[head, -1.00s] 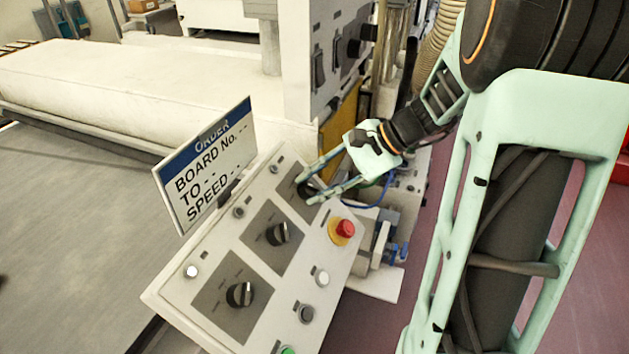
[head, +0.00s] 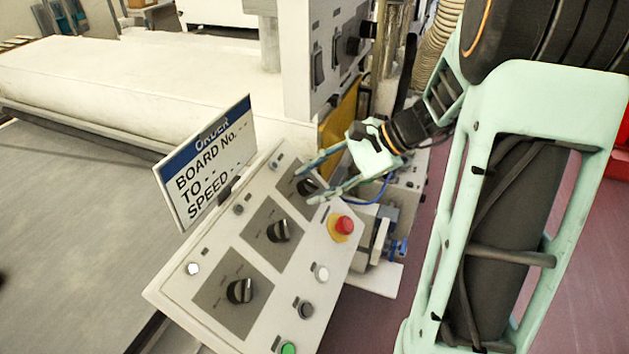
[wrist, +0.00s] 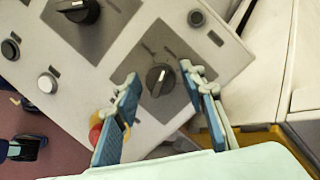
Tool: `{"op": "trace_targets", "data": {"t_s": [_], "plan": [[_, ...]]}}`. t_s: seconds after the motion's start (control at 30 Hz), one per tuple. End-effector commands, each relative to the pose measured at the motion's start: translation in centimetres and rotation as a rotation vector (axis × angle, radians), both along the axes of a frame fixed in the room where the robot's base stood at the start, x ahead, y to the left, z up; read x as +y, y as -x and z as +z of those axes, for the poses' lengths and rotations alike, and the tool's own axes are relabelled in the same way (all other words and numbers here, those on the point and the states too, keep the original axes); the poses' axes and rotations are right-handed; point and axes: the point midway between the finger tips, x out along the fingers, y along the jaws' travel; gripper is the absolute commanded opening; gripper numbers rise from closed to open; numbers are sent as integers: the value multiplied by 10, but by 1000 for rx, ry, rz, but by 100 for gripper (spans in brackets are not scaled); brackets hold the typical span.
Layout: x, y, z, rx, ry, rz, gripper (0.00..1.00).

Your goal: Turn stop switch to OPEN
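The control panel (head: 222,237) has three black rotary switches on grey plates. The far switch (head: 306,187) is the one at my gripper (head: 306,184); I cannot read its labels. My gripper (wrist: 162,78) is open, with one finger on each side of the knob and a visible gap to both. It holds nothing. The middle switch (head: 278,231) and near switch (head: 240,291) are clear of my gripper.
A red emergency button (head: 345,224) on a yellow base sits close to my lower finger. An order sign (head: 207,163) stands along the panel's left edge. Small push buttons (head: 322,272) line the panel. A white machine cabinet (head: 300,75) rises behind.

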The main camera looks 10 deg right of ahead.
Motion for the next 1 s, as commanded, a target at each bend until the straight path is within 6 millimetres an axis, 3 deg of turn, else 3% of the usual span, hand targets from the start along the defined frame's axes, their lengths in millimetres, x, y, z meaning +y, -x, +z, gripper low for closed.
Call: {"op": "trace_targets", "data": {"t_s": [0.37,0.8,1.0], "plan": [[-3,1,3,-2,1,0,44],[-62,23,57,-3,2,-4,44],[-80,31,74,-2,1,0,44]]}}
